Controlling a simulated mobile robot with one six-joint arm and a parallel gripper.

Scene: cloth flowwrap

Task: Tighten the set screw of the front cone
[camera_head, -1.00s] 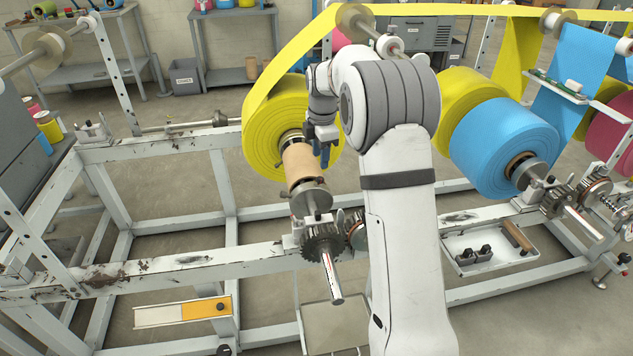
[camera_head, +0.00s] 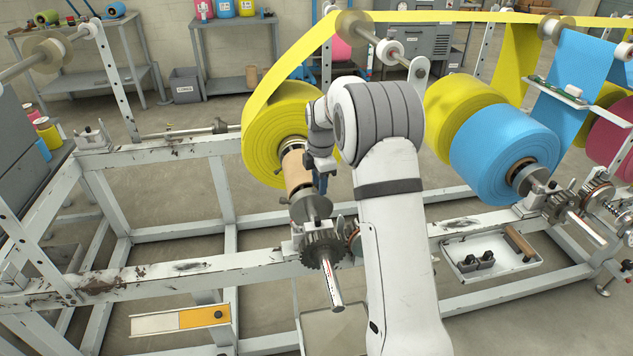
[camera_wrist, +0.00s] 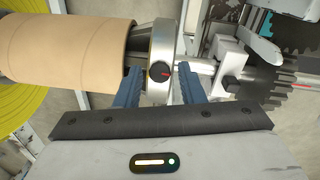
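The front cone (camera_wrist: 168,42) is a grey metal collar at the near end of the brown cardboard core (camera_wrist: 70,45). In the head view, the front cone (camera_head: 310,206) sits on the shaft below the core (camera_head: 296,170). Its set screw (camera_wrist: 159,72) shows as a dark round knob with a red mark beside it. My gripper (camera_wrist: 160,74) is open, with one blue finger on each side of the knob and visible gaps to it. In the head view, my gripper (camera_head: 322,178) is beside the core and cone, partly hidden by my arm.
The yellow roll (camera_head: 268,135) is behind the core, its web running up to a roller. A toothed gear (camera_head: 323,248) and bare shaft end (camera_head: 333,290) stand in front of the cone. The frame rail (camera_head: 200,266) runs below. Blue roll (camera_head: 495,150) is to the right.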

